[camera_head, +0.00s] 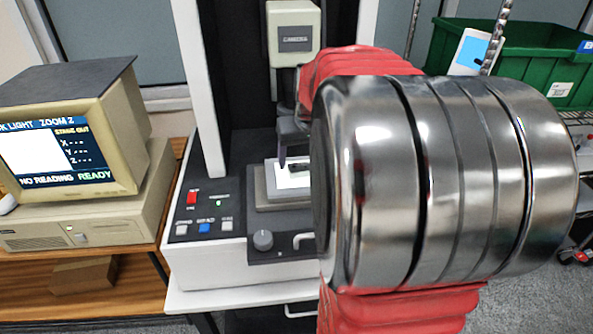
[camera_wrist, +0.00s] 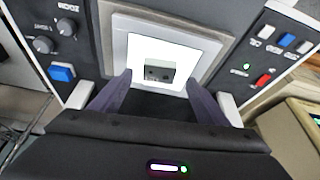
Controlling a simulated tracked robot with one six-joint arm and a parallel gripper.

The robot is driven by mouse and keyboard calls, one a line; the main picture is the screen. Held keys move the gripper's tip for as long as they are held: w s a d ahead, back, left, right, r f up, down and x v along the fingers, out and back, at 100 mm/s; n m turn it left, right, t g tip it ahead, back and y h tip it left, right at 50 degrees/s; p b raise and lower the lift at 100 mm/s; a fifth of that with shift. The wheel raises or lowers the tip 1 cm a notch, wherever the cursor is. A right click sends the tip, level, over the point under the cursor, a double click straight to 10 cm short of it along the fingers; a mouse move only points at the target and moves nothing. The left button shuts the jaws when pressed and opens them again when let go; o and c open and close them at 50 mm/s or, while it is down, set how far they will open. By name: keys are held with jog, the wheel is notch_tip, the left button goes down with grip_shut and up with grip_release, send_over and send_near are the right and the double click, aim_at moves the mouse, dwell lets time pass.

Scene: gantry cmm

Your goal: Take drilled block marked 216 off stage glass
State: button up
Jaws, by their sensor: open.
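The drilled block (camera_wrist: 158,72) is a small grey block with dark holes in its face, sitting on the brightly lit stage glass (camera_wrist: 190,50) in the wrist view. I cannot read its marking. The stage glass (camera_head: 290,182) also shows in the head view, where I cannot make out the block. My gripper (camera_wrist: 159,80) is open, with its two dark fingers on either side of the block's position and apart from it. In the head view one finger of my gripper (camera_head: 283,160) hangs at the glass; my arm hides the right side of the stage.
The camera head (camera_head: 293,35) of the measuring machine hangs above the stage. A button panel (camera_head: 208,212) is left of the stage. A monitor (camera_head: 70,140) reads "STAGE OUT", "NO READING", "READY". A green crate (camera_head: 540,62) stands at the right.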

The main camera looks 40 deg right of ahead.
aim_at(299, 168)
jog(key=x, duration=0.4)
jog(key=shift+w+d+f, duration=0.1)
dwell(0.4)
jog(key=c, duration=1.2)
